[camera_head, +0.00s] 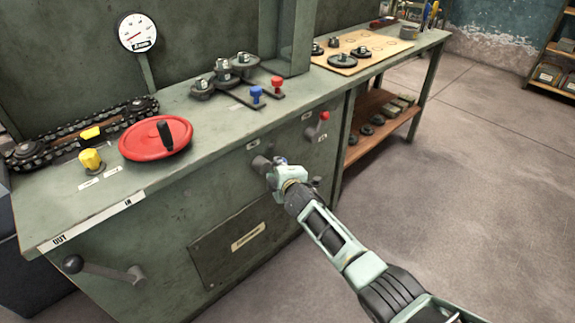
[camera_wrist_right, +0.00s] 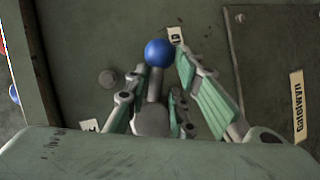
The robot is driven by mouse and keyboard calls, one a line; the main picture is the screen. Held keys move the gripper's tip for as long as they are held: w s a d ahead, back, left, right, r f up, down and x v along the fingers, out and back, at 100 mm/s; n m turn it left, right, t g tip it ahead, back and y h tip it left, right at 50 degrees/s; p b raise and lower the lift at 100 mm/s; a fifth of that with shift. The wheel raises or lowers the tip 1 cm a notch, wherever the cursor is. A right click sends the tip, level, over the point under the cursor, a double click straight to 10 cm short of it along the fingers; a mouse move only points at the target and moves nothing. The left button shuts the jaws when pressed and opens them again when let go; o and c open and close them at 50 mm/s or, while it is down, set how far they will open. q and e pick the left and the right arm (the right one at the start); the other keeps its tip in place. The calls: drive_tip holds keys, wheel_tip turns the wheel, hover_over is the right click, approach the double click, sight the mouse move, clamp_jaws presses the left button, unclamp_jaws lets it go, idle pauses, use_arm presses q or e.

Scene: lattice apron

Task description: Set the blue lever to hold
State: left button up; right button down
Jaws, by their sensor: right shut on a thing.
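The blue lever sits on the green front panel of the bench, and its blue ball knob (camera_wrist_right: 159,53) shows clearly in the wrist view. In the head view only a bit of the blue knob (camera_head: 281,161) shows behind my gripper, beside a dark grey hub (camera_head: 260,164). My right gripper (camera_head: 279,168) is at the lever, shut on it; in the wrist view its fingers (camera_wrist_right: 160,88) lie on both sides of the stem. A small white label (camera_wrist_right: 175,35) is close to the knob, its lettering unreadable. My left gripper is out of view.
A red-knobbed lever (camera_head: 323,117) is on the same panel to the right. Blue (camera_head: 256,95) and red (camera_head: 277,84) knobs stand on the bench top. A red handwheel (camera_head: 155,139) and a crank (camera_head: 105,269) are to the left. The floor at right is clear.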

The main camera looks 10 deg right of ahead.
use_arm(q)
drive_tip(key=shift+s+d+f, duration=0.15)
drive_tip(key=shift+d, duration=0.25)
use_arm(e)
drive_tip(key=shift+w+d+r, duration=0.1)
drive_tip(key=shift+w+r, duration=0.1)
drive_tip(key=shift+r, duration=0.25)
drive_tip(key=c, duration=1.9)
unclamp_jaws()
drive_tip(key=shift+o, duration=1.2)
drive_tip(key=shift+f, duration=0.25)
drive_tip(key=shift+s, duration=0.15)
drive_tip(key=v, duration=1.1)
drive_tip(key=shift+s+d+r, duration=0.25)
drive_tip(key=shift+s, duration=0.05)
